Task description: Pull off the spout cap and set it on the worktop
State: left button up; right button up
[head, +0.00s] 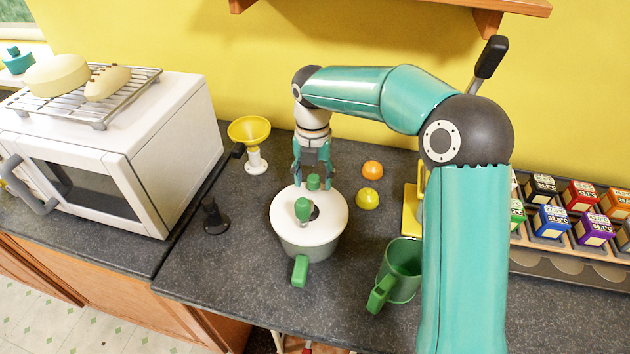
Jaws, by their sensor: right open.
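A grey pot (308,245) with a broad white lid (286,222) stands on the dark worktop (235,275). A green knob (302,206) sits on the lid, and a green handle (300,270) points to the front. A small green cap (313,183), which looks like the spout cap, shows at the pot's far edge. The spout under it is hidden. My right gripper (313,182) points down from behind the pot, open, with its fingers at either side of the cap. I cannot tell whether they touch it. My left gripper is out of view.
A yellow funnel on a white stand (256,160) and a black stand (215,218) are left of the pot. An orange ball (372,169), a yellow-green ball (367,199) and a green mug (402,272) are to the right. The worktop in front-left is clear.

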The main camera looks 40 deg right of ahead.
jog(key=shift+p, duration=0.3)
dwell(0.4)
grip_shut()
